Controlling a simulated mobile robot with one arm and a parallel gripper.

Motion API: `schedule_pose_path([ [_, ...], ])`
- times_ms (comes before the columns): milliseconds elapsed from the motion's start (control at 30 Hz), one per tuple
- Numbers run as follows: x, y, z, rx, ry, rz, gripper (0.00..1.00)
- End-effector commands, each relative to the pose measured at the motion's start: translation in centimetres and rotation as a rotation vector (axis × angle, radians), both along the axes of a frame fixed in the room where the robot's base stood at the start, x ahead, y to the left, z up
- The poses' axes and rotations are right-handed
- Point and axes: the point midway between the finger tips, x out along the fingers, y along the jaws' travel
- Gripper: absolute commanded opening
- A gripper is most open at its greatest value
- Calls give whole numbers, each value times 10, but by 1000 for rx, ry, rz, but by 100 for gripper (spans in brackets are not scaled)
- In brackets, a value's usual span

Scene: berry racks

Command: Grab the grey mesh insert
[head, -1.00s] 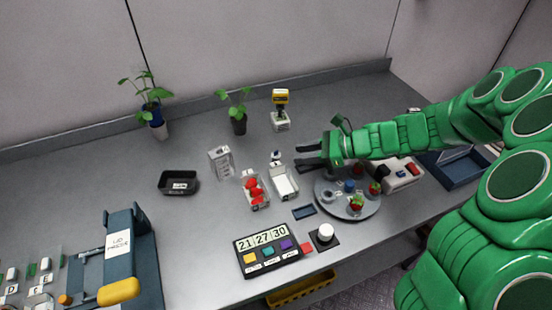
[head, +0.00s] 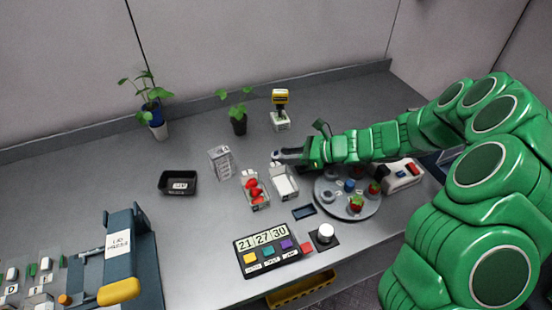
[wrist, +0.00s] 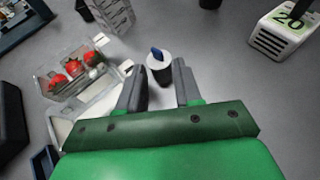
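A pale grey upright piece with slotted, mesh-like walls (head: 220,162) stands on the table left of my gripper; it looks like the grey mesh insert. It also shows at the top of the wrist view (wrist: 116,14), partly cut off. My gripper (head: 278,158) is open and low over the table. In the wrist view its two dark fingers (wrist: 160,64) stand apart. A small white cylinder with a blue top (wrist: 159,72) is just ahead of or between the fingertips; I cannot tell which. In the head view the gripper hides it.
A round grey turntable (head: 345,208) is at right. A yellow-topped device (head: 280,112) and potted plants (head: 238,122) stand behind. A black bin (head: 178,183) is left.

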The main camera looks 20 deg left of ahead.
Motion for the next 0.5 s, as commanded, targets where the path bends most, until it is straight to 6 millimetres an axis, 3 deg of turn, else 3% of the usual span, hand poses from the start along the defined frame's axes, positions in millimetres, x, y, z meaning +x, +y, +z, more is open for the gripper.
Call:
schedule_pose_path([
  [200,-4,21,-8,1,1,2,34],
  [500,-4,26,-10,0,0,0,34],
])
